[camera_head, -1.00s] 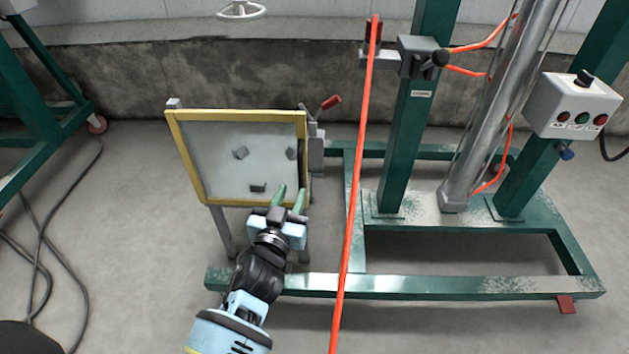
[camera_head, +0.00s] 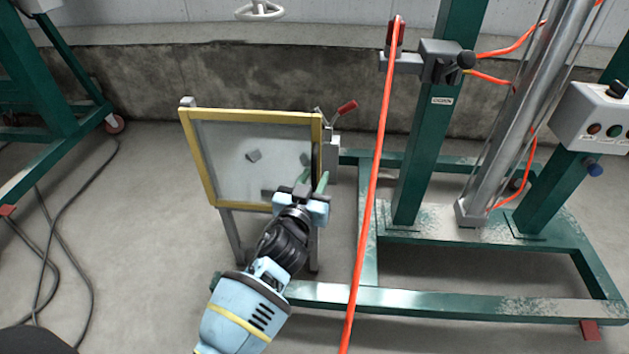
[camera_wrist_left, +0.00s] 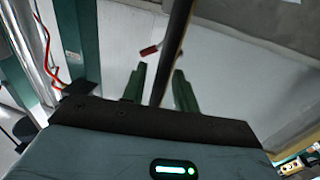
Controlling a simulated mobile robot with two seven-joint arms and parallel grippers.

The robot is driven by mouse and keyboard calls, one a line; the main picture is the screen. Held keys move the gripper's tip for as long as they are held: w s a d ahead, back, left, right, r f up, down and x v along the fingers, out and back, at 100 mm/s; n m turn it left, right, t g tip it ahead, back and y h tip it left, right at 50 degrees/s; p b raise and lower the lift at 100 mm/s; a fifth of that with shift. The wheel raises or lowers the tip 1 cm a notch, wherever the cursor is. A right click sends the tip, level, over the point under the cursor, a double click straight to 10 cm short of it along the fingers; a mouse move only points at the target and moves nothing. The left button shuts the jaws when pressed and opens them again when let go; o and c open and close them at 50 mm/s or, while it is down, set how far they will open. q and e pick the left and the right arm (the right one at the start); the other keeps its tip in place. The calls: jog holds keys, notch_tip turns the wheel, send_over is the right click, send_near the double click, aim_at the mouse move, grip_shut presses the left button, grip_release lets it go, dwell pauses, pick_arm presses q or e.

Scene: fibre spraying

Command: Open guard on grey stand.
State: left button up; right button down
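The guard is a clear panel in a yellow frame (camera_head: 198,160). It stands upright on the grey stand (camera_head: 231,235) at centre left in the head view and looks closed. My left gripper (camera_head: 312,183) is at the guard's lower right corner and covers part of it. In the left wrist view the green fingers of my left gripper (camera_wrist_left: 160,85) are apart. A dark bar (camera_wrist_left: 174,50), which looks like the guard's side edge, shows between them. I cannot tell whether the fingers touch it. My right gripper is in neither view.
A red-handled lever (camera_head: 346,107) sits just right of the guard. An orange-red hose or pole (camera_head: 373,180) runs down close to the right of my gripper. A green frame (camera_head: 430,302) stands on the right. Cables (camera_head: 72,210) lie on the floor at left.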

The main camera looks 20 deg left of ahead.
pick_arm(q)
jog(key=shift+w, duration=0.1)
jog(key=shift+c, duration=0.2)
jog(key=shift+c, duration=2.4)
grip_shut()
